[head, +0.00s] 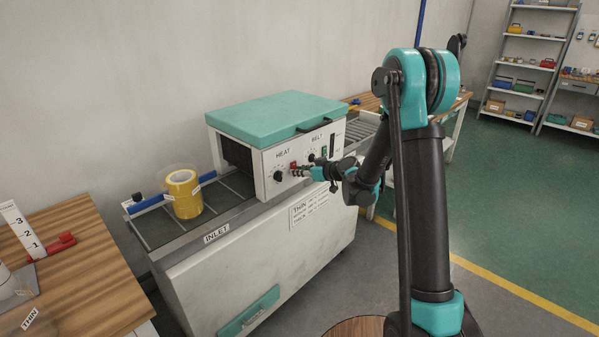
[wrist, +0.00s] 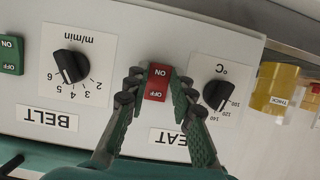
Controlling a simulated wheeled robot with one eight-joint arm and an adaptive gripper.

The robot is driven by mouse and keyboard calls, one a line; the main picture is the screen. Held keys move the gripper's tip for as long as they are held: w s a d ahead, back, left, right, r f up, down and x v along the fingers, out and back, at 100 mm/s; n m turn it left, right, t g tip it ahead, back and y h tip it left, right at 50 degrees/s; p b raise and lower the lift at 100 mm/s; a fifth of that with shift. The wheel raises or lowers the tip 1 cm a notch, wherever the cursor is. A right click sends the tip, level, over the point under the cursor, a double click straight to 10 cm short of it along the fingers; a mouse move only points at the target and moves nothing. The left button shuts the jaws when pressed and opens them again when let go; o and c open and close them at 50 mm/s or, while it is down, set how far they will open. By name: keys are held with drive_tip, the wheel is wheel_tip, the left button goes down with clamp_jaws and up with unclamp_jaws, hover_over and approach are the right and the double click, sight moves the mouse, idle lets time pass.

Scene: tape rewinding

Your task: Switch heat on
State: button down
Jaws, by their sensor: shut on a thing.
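The machine's white front panel carries a red rocker switch marked ON and OFF (wrist: 158,82), which also shows in the head view (head: 293,166). The wrist view is upside down. A partly hidden HEAT label (wrist: 172,137) lies by the switch, and the heat dial marked °C (wrist: 217,94) is beside it. My gripper (wrist: 157,88) has its fingers on both sides of the red switch, shut on it. In the head view my gripper (head: 307,171) is at the panel. Which side of the rocker is pressed I cannot tell.
The belt dial (wrist: 70,66) and green belt switch (wrist: 10,54) are on the same panel. A yellow tape roll (head: 184,194) stands on the inlet conveyor (head: 150,228). The machine's teal lid (head: 275,115) is above. A wooden table (head: 85,270) is at left.

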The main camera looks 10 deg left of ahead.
drive_tip(key=shift+f+t+y, duration=0.4)
drive_tip(key=shift+t+y, duration=0.4)
drive_tip(key=shift+y, duration=0.3)
drive_tip(key=c, duration=1.3)
unclamp_jaws()
drive_tip(key=v, duration=0.7)
drive_tip(key=shift+s+d, duration=0.1)
drive_tip(key=shift+s, duration=0.05)
